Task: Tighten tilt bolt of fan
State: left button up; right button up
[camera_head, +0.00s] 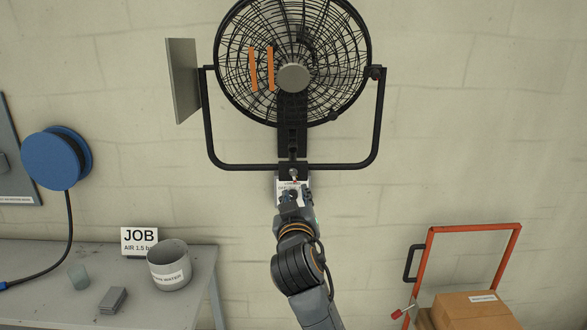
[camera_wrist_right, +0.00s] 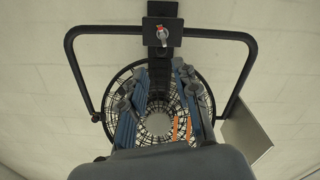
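The black caged fan (camera_head: 293,78) hangs on the wall in a U-shaped yoke (camera_head: 235,165). My right gripper (camera_head: 293,190) reaches up from below, close under the bracket. In the wrist view its blue-grey fingers (camera_wrist_right: 162,98) are spread apart with the fan visible between them, and the bolt lies beyond their tips. No contact with the bolt shows. My left gripper is out of view.
A grey table (camera_head: 50,260) at the left carries a JOB sign (camera_head: 139,241), a grey bucket (camera_head: 169,266) and small items. A blue hose reel (camera_head: 57,158) is on the wall. A red-framed cart (camera_head: 475,228) with cardboard boxes (camera_head: 475,311) stands at the right. A flat panel (camera_head: 183,80) flanks the fan.

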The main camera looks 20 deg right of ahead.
aim_at(293, 176)
jog(key=p+x, duration=0.1)
jog(key=x, duration=0.2)
jog(key=p+x, duration=0.1)
jog(key=x, duration=0.3)
jog(key=p+x, duration=0.2)
jog(key=x, duration=0.2)
jog(key=shift+w+a+f, duration=0.15)
jog(key=shift+a+f, duration=0.1)
jog(key=shift+f, duration=0.1)
jog(key=shift+w+d+f, duration=0.1)
jog(key=shift+w+d, duration=0.1)
jog(key=shift+w, duration=0.4)
grip_shut()
